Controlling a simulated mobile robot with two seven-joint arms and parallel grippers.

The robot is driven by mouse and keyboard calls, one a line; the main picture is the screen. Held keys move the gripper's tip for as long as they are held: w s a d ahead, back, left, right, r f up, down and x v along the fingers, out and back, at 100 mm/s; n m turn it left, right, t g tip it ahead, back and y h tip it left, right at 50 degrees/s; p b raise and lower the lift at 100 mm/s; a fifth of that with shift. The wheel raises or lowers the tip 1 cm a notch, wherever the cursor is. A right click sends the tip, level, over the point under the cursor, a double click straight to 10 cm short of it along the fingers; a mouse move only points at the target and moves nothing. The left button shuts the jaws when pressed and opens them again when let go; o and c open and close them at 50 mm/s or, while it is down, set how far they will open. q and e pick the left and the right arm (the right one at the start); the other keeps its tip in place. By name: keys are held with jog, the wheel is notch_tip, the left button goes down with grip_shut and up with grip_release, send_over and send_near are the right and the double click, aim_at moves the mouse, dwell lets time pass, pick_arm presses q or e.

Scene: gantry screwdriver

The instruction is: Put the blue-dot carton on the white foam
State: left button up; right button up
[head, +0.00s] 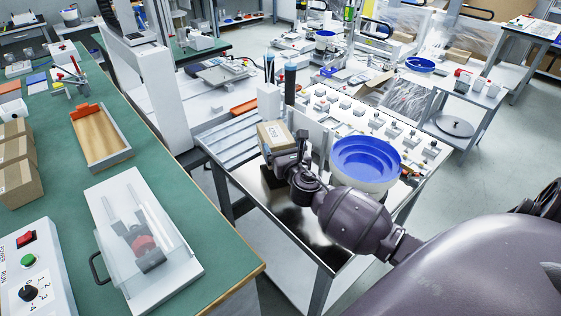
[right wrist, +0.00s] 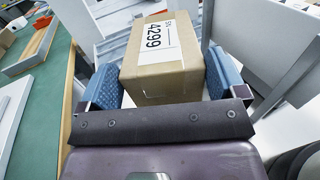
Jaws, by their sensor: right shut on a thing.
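A brown carton (head: 272,135) with a white label is in my right gripper (head: 280,148), above the near left part of the steel-topped table (head: 305,232). In the right wrist view the carton (right wrist: 160,80) sits between the two blue finger pads, one on each side, and its label reads 4299. No blue dot shows on the faces in view. I cannot pick out a white foam for certain in either view. My left gripper is not in view.
A blue bowl (head: 365,160) on a white base stands right of the gripper. The green bench (head: 185,185) holds several stacked cartons (head: 18,160), an orange-ended tray (head: 100,138), a clear-covered fixture (head: 150,245) and a control box (head: 35,270). A white post (head: 155,90) rises beside the bench.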

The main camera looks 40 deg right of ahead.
notch_tip(320, 180, down, 4)
jog(key=shift+f+b, duration=0.1)
jog(key=shift+b, duration=0.85)
jog(key=shift+f, duration=0.15)
jog(key=o, duration=0.9)
